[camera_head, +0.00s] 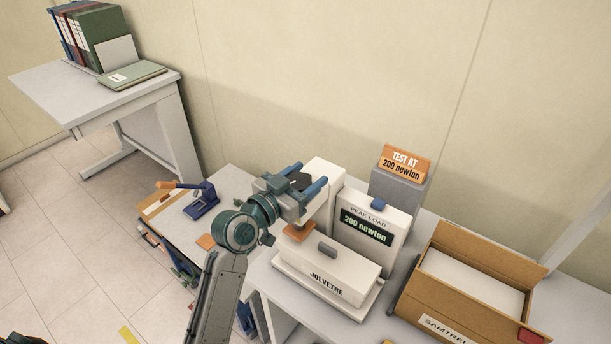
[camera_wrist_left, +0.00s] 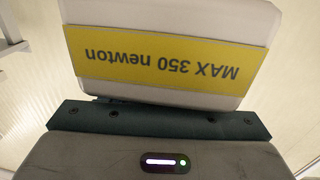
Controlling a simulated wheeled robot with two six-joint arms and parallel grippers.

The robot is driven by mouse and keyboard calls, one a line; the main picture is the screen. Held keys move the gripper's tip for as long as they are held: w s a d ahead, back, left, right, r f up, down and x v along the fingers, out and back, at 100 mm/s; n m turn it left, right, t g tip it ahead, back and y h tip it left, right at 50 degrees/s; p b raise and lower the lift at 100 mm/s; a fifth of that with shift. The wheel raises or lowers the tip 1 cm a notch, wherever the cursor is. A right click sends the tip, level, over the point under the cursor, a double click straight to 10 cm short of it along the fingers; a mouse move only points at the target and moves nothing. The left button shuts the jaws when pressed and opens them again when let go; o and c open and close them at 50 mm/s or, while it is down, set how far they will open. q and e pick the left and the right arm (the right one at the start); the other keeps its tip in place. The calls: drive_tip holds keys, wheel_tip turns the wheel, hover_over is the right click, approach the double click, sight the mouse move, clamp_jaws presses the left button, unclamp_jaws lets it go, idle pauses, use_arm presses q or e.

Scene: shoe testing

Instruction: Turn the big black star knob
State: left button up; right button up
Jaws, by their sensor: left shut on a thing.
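The white testing machine (camera_head: 367,216) stands on a bench, with a display reading "PEAK LOAD 200 newton". The black star knob (camera_head: 299,181) shows only as a dark patch between the blue fingers of my left gripper (camera_head: 302,179), which is shut on it at the upper left of the machine. The fingers hide most of the knob. In the left wrist view, a yellow label (camera_wrist_left: 165,58) on a white housing reads "MAX 350 newton" upside down; neither the knob nor the fingertips show there. My right gripper is not in view.
An orange sign (camera_head: 405,164) reading "TEST AT 200 newton" stands on a grey block behind the machine. An open cardboard box (camera_head: 435,309) is at the right. A low table (camera_head: 232,183) with a blue tool (camera_head: 201,200) is at the left. A desk with binders stands farther back.

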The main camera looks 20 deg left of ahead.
use_arm(q)
drive_tip(key=o, duration=1)
drive_tip(key=shift+s+a, duration=0.1)
drive_tip(key=shift+s+a+f, duration=0.1)
drive_tip(key=shift+s, duration=0.2)
drive_tip(key=b+v, duration=0.3)
drive_tip(key=v, duration=0.7)
